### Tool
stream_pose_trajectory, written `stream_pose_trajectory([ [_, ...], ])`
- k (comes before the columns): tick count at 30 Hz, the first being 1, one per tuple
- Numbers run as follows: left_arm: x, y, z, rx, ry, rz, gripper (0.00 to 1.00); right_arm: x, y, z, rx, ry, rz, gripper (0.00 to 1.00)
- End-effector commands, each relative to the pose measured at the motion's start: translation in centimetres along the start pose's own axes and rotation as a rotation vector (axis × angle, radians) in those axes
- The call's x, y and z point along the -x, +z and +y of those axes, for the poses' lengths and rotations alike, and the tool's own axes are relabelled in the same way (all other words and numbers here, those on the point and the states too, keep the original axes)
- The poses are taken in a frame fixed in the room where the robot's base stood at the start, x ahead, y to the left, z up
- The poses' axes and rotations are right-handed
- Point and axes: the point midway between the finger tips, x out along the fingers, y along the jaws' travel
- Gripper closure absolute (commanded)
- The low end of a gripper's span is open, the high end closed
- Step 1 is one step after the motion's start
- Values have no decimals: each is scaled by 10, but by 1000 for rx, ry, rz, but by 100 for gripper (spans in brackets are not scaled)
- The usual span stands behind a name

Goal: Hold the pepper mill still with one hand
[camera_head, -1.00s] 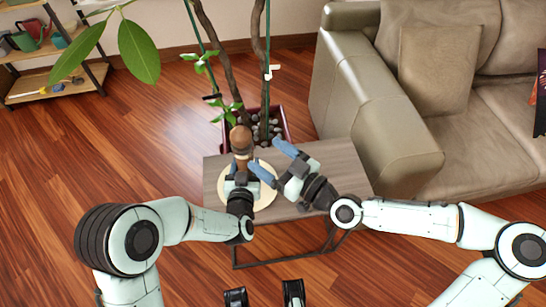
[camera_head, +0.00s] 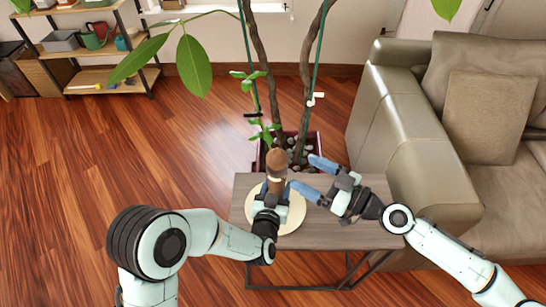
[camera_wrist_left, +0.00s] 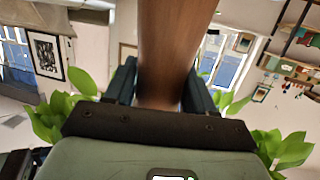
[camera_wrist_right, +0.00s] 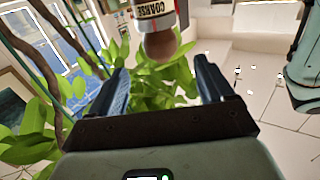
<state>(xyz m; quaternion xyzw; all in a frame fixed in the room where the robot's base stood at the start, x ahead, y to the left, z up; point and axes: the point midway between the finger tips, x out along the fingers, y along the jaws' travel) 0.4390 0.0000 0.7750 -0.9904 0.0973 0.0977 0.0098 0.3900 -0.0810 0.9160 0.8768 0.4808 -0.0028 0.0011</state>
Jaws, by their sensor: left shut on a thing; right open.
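The brown wooden pepper mill (camera_head: 277,163) stands upright on a round pale board on the small table. My left gripper (camera_head: 272,194) is shut on the mill's lower body. The mill's brown body (camera_wrist_left: 172,45) also shows between the jaws in the left wrist view. My right gripper (camera_head: 308,176) is open and empty, just right of the mill's upper part, with its blue fingers pointing left. The mill's base is hidden by my left gripper.
The round board (camera_head: 293,220) lies on the grey wooden table (camera_head: 352,238). A potted plant (camera_head: 318,145) with tall stems stands right behind the table. A beige sofa (camera_head: 408,125) is close on the right. A shelf (camera_head: 100,75) stands at the back left; open floor lies left.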

Motion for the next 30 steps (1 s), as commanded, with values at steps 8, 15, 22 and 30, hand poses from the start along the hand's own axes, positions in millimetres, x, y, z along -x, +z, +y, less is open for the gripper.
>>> stream_pose_trajectory([
  [8,1,7,-1,-2,0,-18,87,4,6,8,1,-95,8,19],
  [15,1,7,0,-2,0,-18,87,-32,6,3,4,-102,6,19],
  [22,1,7,0,-2,0,-18,87,-78,5,-1,3,-99,7,19],
  [30,1,7,-1,-2,0,-18,87,-109,6,-3,2,-96,7,19],
])
